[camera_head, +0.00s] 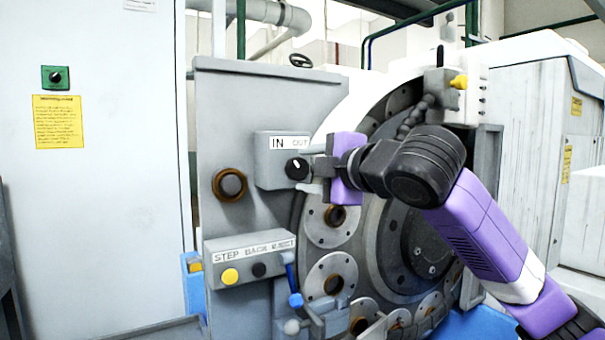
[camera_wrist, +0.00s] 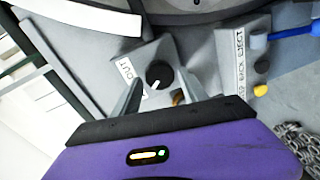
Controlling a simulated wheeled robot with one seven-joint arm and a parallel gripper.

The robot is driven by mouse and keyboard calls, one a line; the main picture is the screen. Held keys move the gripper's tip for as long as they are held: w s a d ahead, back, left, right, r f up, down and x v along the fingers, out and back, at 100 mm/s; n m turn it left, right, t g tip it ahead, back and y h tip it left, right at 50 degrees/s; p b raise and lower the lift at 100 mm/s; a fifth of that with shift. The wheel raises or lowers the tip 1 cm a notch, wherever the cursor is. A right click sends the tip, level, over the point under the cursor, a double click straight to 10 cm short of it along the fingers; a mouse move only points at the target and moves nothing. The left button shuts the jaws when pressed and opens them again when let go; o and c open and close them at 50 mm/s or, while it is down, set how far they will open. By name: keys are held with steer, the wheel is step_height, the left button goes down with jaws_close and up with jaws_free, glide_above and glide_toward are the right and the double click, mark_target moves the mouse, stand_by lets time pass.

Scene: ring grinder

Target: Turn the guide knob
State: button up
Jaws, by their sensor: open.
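The guide knob (camera_head: 297,168) is a round black knob with a white mark on a grey box (camera_head: 268,178) labelled IN and OUT. It also shows in the wrist view (camera_wrist: 159,74), between the two finger lines. My gripper (camera_head: 309,169) is open, just right of the knob in the head view, with one finger above and one below its level. In the wrist view my gripper (camera_wrist: 161,78) has a finger on each side of the knob with gaps showing. I cannot tell how far the fingertips reach along it. Part of the label is hidden in the wrist view.
Below is a grey STEP BACK box (camera_head: 250,263) with a yellow button (camera_head: 230,276) and a black one. A blue-handled lever (camera_head: 292,285) stands beside it. A brown round fitting (camera_head: 230,185) is left of the knob box. The large ring wheel (camera_head: 332,275) lies close behind my gripper.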

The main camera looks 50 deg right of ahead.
steer(key=b+v, duration=0.1)
steer(key=v, duration=0.4)
steer(key=shift+s+a, duration=0.1)
steer(key=shift+s, duration=0.05)
stand_by(0.4)
